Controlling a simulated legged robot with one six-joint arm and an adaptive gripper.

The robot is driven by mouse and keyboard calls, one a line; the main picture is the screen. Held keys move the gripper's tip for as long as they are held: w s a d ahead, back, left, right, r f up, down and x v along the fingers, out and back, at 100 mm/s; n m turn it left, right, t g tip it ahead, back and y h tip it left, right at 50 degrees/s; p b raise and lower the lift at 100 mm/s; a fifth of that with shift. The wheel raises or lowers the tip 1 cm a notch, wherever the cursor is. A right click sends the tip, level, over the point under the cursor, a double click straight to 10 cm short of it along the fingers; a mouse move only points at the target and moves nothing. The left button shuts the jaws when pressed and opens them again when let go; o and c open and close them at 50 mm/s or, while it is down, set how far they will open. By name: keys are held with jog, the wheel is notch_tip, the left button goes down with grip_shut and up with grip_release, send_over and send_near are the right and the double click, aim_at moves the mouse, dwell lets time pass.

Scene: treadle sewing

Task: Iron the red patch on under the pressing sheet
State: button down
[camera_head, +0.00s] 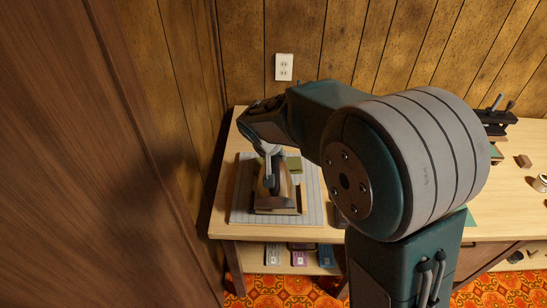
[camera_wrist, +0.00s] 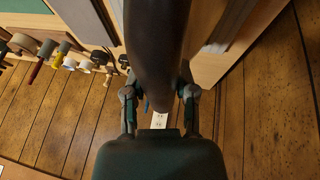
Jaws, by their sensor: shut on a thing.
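An iron (camera_head: 284,192) with a brownish body is over a pale striped pad (camera_head: 241,206) on the left part of the table. I cannot tell whether its soleplate touches the surface below. My gripper (camera_head: 268,168) is shut on the iron's handle from above. In the wrist view, the dark handle (camera_wrist: 158,45) fills the middle between the two fingers of my gripper (camera_wrist: 159,95). A small olive-green piece (camera_head: 293,163) lies on the pad behind the iron. I see no red patch, and I cannot make out a separate pressing sheet.
The wooden table (camera_head: 228,180) runs right behind my arm, with small items (camera_head: 523,161) at its right. A dark brown panel (camera_head: 100,180) stands close on the left. A wood-panelled wall with a white outlet (camera_head: 284,67) is behind. Packets (camera_head: 299,258) sit on a lower shelf.

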aim_at(283, 171)
jog(key=shift+a, duration=0.2)
jog(key=d+f, duration=0.2)
jog(key=d, duration=0.1)
jog(key=shift+d, duration=0.2)
jog(key=a+f, duration=0.3)
jog(key=shift+a+f, duration=0.15)
jog(key=shift+f, duration=0.1)
jog(key=shift+d, duration=1.2)
jog(key=shift+a+f, duration=0.15)
jog(key=shift+a, duration=0.75)
jog(key=shift+d+f, duration=0.1)
jog(key=shift+d, duration=0.55)
jog(key=shift+a+f, duration=0.1)
jog(key=shift+a, duration=0.05)
